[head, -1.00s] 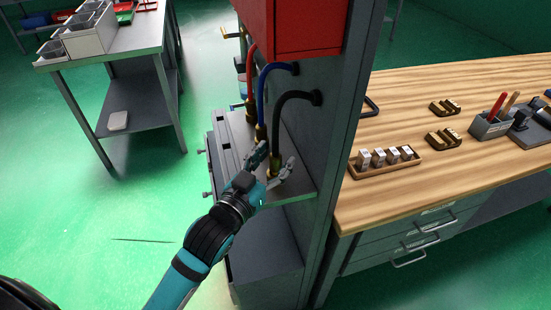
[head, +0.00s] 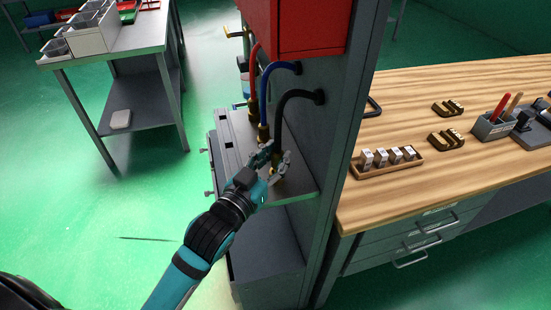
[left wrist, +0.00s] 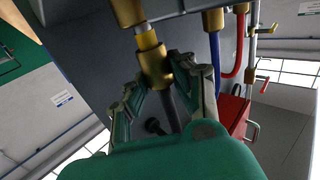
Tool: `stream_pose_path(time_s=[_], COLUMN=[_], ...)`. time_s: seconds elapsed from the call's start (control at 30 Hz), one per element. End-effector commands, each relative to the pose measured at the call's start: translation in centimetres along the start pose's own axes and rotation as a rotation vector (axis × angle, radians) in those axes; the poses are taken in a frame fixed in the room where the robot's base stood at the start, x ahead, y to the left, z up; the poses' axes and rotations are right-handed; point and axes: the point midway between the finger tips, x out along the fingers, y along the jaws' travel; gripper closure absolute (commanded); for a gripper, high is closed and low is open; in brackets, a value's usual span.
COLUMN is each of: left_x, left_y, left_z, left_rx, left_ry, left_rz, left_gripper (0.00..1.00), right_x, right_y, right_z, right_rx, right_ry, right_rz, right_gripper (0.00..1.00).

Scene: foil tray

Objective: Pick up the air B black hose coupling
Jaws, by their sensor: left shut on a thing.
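The black hose (head: 283,102) arches out of the grey panel and hangs down to a brass coupling (left wrist: 154,66) above the grey shelf. My left gripper (head: 277,162) is at this coupling, with its fingers closed around it. In the left wrist view its two fingers (left wrist: 160,92) press in from both sides, and the black hose runs on between them. A pale metal piece (left wrist: 146,40) shows between the coupling and another brass fitting (left wrist: 126,12). In the head view the fingers largely hide the coupling.
The blue hose (head: 264,88) and red hose (head: 253,72) hang close beside, with brass ends. A grey upright post (head: 345,130) stands just right of my gripper, and a red box (head: 300,28) is above. A wooden workbench (head: 450,90) lies further right.

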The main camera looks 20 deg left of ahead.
Motion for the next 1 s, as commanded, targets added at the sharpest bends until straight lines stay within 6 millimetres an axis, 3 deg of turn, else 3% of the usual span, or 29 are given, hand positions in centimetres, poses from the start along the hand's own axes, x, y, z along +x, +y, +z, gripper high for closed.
stream_pose_path(time_s=[0.23,0.5,0.57,0.7,1.0], left_x=[0.0,-5.6,-6.2,-8.3,-13.1], left_y=[0.0,-1.5,-1.8,-2.3,-3.7], left_z=[-3.2,-3.1,-3.9,-4.2,-4.4], left_rx=[0.000,0.003,-0.002,-0.001,0.000], left_ry=[0.008,-0.002,-0.008,-0.008,-0.006], left_rz=[0.001,0.002,-0.001,0.000,0.000], left_gripper=[1.00,1.00,1.00,1.00,1.00], right_x=[-0.1,1.0,-1.1,-3.3,-6.0], right_y=[0.0,-0.1,-0.1,-0.2,-0.3], right_z=[0.0,0.1,0.0,-0.2,-0.6], right_rx=[0.000,0.000,0.000,0.001,0.000], right_ry=[-0.001,-0.001,-0.002,-0.002,0.000], right_rz=[0.000,-0.001,-0.001,-0.004,-0.005], right_gripper=[0.47,0.47,0.47,0.47,0.47])
